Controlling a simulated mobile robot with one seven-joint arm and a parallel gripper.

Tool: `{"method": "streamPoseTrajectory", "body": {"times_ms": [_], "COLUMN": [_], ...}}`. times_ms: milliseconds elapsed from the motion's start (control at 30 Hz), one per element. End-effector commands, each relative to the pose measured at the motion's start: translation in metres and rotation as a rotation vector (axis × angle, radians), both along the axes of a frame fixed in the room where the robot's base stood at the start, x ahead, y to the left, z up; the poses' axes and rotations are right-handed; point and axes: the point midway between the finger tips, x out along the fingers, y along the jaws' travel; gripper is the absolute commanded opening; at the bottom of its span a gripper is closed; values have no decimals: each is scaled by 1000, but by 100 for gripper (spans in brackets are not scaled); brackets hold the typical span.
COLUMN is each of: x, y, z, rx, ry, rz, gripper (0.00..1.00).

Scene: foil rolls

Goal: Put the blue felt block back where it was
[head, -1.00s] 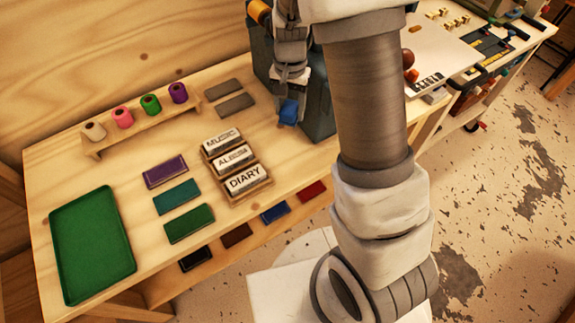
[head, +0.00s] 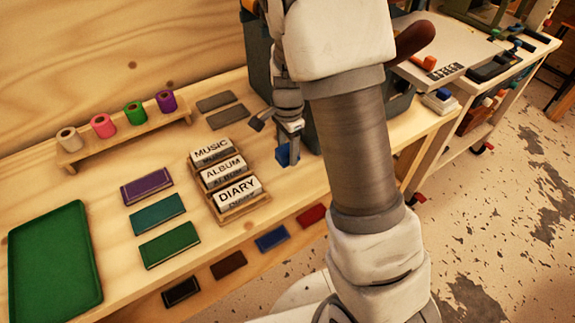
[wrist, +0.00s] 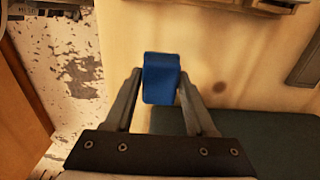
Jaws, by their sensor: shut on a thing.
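The blue felt block (head: 283,155) is held in my gripper (head: 290,142), above the wooden bench to the right of the stamp rack. In the wrist view the block (wrist: 161,78) sits between the two fingers of my gripper (wrist: 160,88), with the fingers against its sides. The block hangs clear of the bench top as far as I can tell. No marked place for the block can be told apart with certainty.
A wooden rack (head: 246,208) holds blocks lettered MUSIC, ALBUM and DIARY. Purple (head: 146,186), teal (head: 158,214) and green (head: 170,245) books lie left of it. A green tray (head: 55,260) is at far left. Foil rolls stand on a wooden stand (head: 120,143). Two grey pads (head: 227,116) lie behind.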

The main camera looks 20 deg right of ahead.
Motion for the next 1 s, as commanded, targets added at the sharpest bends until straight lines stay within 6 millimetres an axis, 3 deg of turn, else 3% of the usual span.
{"method": "streamPoseTrajectory", "body": {"times_ms": [400,767,800,933,1000], "x": [0,0,0,0,0], "y": [0,0,0,0,0], "z": [-45,-49,-48,-47,-47], "rx": [0,0,-1,0,0], "ry": [0,-1,-1,-1,-1], "rz": [1,1,1,1,1], "gripper": [11,11,61,84,85]}}
